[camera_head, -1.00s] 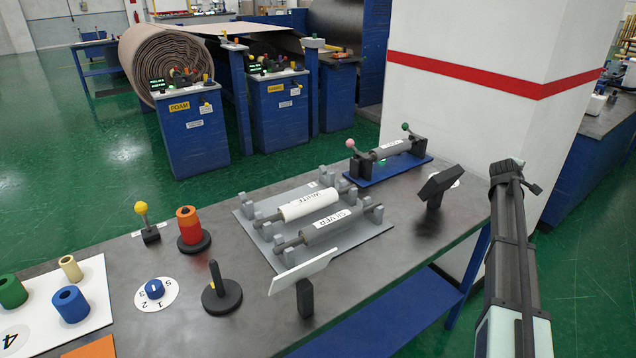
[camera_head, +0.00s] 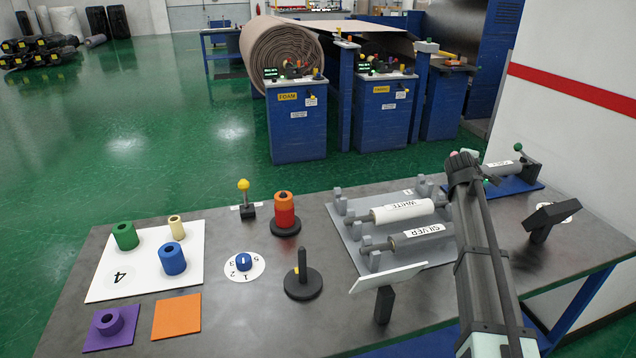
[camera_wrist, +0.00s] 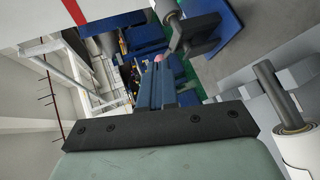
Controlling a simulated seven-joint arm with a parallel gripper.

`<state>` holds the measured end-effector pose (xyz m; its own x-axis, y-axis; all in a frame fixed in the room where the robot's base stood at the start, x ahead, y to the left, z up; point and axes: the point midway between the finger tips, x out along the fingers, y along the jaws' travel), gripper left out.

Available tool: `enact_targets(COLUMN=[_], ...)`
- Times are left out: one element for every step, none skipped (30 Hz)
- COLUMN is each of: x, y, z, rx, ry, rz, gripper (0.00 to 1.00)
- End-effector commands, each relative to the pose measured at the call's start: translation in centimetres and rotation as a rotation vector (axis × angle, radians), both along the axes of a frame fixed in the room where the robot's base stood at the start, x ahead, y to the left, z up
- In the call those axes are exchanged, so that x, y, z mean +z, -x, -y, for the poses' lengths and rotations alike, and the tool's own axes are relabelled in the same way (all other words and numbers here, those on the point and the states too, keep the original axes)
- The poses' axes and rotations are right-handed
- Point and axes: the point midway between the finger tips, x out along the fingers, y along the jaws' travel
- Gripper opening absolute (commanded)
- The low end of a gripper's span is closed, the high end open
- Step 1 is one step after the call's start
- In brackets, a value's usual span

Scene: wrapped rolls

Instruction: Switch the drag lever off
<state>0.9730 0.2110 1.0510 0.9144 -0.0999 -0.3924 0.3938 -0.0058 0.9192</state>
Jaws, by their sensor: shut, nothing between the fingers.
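A blue-based roller stand (camera_head: 522,186) is at the table's right back, with a green-knobbed lever (camera_head: 518,147) at its right end. A pink-knobbed lever (camera_wrist: 160,57) at its other end shows in the wrist view, just beyond my gripper's fingertips; whether they touch cannot be told. My gripper (camera_wrist: 160,82) is shut and empty. In the head view my arm covers the stand's left end. A yellow-knobbed lever (camera_head: 244,186) stands upright on a small black base at the table's left back. No label tells which lever is the drag lever.
A grey rack (camera_head: 355,247) holds a white roll (camera_head: 403,211) and a silver roll (camera_head: 420,234) left of my arm. An angled black panel (camera_head: 545,215) stands right of it. A blue dial (camera_head: 243,261), a black peg (camera_head: 302,270) and coloured spools are further left.

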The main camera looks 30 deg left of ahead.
Motion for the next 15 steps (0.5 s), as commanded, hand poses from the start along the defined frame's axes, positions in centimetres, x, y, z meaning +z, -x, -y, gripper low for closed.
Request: enact_targets(x=[0.0,-0.1,-0.1,-0.1,-0.1,-0.2,-0.2,-0.2,-0.2,-0.3,-0.3,-0.3,-0.3,-0.3,-0.4], y=[1.1,1.7,2.5,3.1,3.8,4.7,5.3,6.0,6.9,7.6,8.3,9.3,10.0,10.7,11.7], z=[-3.1,-4.7,-6.8,-8.3,-9.8,-11.8,-13.2,-14.6,-16.4,-17.6,-18.9,-20.4,-21.7,-22.8,-24.3], rx=[0.033,0.05,0.073,0.09,0.106,0.128,0.143,0.159,0.178,0.192,0.207,0.225,0.239,0.253,0.272], ry=[0.002,0.002,0.003,0.003,0.005,0.006,0.007,0.008,0.009,0.009,0.01,0.012,0.013,0.014,0.015], rz=[-0.003,-0.005,-0.007,-0.008,-0.01,-0.013,-0.015,-0.016,-0.019,-0.021,-0.022,-0.024,-0.024,-0.026,-0.028], gripper=[0.0,0.0,0.0,0.0,0.0,0.0,0.0,0.0,0.0,0.0,0.0,0.0,0.0,0.0,0.0])
